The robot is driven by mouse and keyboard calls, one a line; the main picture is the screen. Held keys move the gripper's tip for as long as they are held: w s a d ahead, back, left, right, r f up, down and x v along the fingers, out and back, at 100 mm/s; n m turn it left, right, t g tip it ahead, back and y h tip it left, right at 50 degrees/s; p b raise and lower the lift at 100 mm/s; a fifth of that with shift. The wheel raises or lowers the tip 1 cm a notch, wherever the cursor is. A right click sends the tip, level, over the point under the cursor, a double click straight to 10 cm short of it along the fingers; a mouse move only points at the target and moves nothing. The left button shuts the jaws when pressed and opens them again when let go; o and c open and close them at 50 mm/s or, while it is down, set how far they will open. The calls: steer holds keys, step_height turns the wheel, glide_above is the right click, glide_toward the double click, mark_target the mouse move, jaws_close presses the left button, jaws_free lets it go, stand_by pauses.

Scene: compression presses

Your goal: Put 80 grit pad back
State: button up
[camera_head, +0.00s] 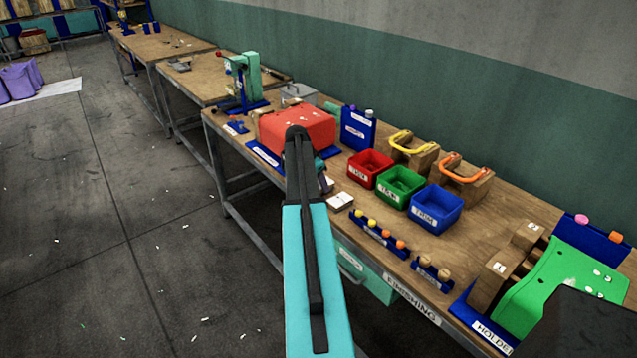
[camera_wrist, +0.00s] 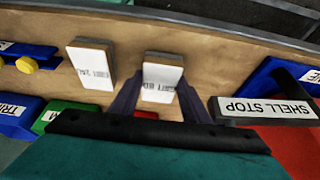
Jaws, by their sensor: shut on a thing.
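The 80 grit pad (camera_wrist: 162,80) is a small block with a white top and a dark printed label reading "GRIT 80", upside down in the wrist view. My gripper (camera_wrist: 158,92) is shut on it, with one dark finger on each side. The pad is at bench-top level or just above it; I cannot tell whether it touches. A second white-topped grit pad (camera_wrist: 92,64) lies on the bench just left of it in the wrist view. In the head view my gripper (camera_head: 325,183) is low over the bench, partly behind my arm, with one white pad (camera_head: 340,201) to its right.
Red (camera_head: 368,167), green (camera_head: 399,186) and blue (camera_head: 435,209) bins stand behind. A blue rack with knobs (camera_head: 379,235) sits right along the front edge. A red shell (camera_head: 295,128) is at left.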

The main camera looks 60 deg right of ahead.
steer(key=shift+f+p, duration=0.15)
steer(key=shift+p, duration=0.15)
steer(key=shift+f, duration=0.1)
steer(key=shift+f, duration=0.2)
steer(key=o, duration=1)
steer(key=shift+r, duration=0.15)
steer(key=shift+r, duration=0.15)
steer(key=shift+b+v, duration=1.7)
steer(key=shift+v, duration=4.25)
